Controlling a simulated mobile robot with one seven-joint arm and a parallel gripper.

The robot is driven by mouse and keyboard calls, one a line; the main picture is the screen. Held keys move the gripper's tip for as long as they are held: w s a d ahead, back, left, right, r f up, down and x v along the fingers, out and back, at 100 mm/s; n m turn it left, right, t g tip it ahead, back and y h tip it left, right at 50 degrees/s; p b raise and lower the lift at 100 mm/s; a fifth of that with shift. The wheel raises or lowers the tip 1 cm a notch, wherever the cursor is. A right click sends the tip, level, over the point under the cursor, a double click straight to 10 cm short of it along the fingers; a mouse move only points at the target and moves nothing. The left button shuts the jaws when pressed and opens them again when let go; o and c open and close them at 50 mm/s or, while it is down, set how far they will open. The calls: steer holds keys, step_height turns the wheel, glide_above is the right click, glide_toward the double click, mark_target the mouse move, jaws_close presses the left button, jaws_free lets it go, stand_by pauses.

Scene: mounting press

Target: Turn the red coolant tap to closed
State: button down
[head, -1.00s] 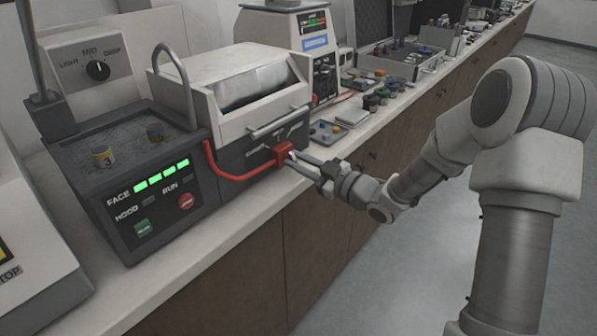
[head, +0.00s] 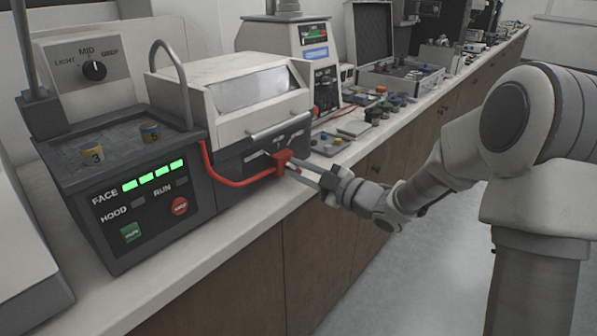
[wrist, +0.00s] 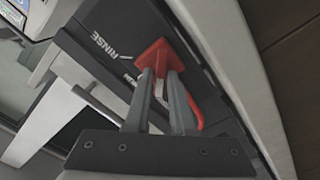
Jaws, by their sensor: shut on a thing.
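The red coolant tap (head: 283,160) is on the dark front panel of the white-hooded machine, at its lower right. A red hose runs left from it. My gripper (head: 291,167) reaches in from the right with its fingers at the tap. In the wrist view the tap's red head (wrist: 155,53) sits at the ends of both fingers, and my gripper (wrist: 161,77) is shut on it. The word RINSE is readable beside the tap; another label is partly hidden by the fingers.
The machine's white hood (head: 250,90) is down, with a bar handle (head: 280,123) just above the tap. A control box (head: 140,200) with green lights and a red button stands left. A small tray (head: 327,144) lies right of the tap. The floor beside the counter is clear.

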steer(key=c, duration=0.8)
jaws_free()
steer(key=shift+o, duration=0.2)
steer(key=shift+d, duration=0.1)
steer(key=p+v, duration=0.3)
steer(key=v, duration=1.4)
steer(key=shift+s, duration=0.2)
steer(key=shift+w+d, duration=0.1)
